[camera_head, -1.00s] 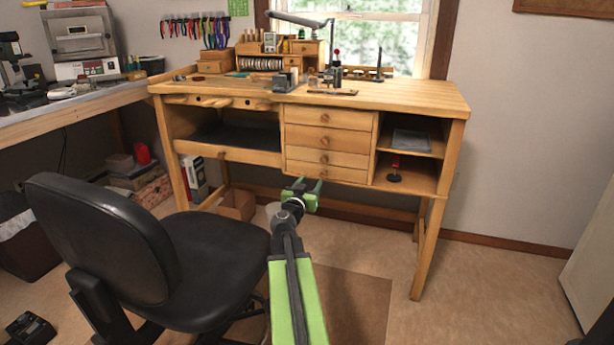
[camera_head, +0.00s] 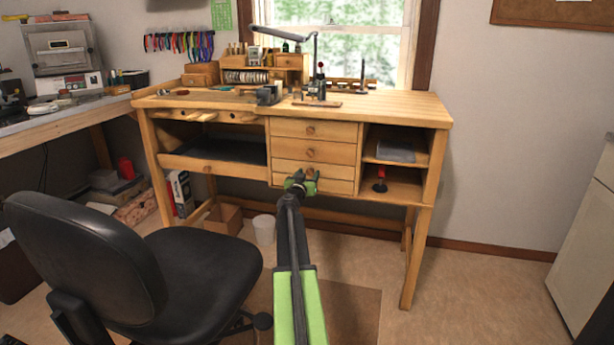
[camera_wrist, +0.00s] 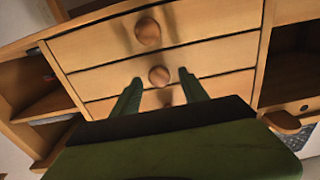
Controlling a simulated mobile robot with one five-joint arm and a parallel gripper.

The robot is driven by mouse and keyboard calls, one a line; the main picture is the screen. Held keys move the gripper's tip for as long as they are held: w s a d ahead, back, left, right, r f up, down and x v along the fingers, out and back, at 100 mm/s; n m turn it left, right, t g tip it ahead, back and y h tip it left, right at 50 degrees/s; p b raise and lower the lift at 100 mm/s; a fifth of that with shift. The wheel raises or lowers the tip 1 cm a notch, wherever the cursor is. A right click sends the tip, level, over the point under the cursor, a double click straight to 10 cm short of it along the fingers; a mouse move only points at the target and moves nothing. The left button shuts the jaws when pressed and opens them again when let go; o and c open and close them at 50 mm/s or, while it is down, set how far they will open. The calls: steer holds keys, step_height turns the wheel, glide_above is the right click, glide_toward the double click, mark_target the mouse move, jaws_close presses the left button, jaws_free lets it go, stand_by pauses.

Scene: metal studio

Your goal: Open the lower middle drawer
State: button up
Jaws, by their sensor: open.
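The wooden bench has a stack of several drawers with round knobs. The lower middle drawer (camera_head: 342,170) is shut, and its knob shows just above my gripper (camera_head: 302,180) in the head view. The wrist view appears upside down against the head view. There the lower middle drawer (camera_wrist: 215,88) has its round knob (camera_wrist: 159,76) between my open, dark green fingers (camera_wrist: 159,80). The fingers are on both sides of it in the picture; I cannot tell whether they touch it. The bottom drawer is partly hidden by my gripper in the head view.
A black office chair (camera_head: 140,265) stands close on the left. A pull-out tray (camera_head: 210,168) is left of the drawers, and open shelves (camera_head: 398,190) are on the right. A white bin (camera_head: 264,230) stands under the bench. The floor at right is clear.

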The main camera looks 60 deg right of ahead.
steer(key=shift+d, duration=0.25)
steer(key=shift+c, duration=0.3)
jaws_close()
steer(key=shift+a, duration=0.15)
stand_by(0.9)
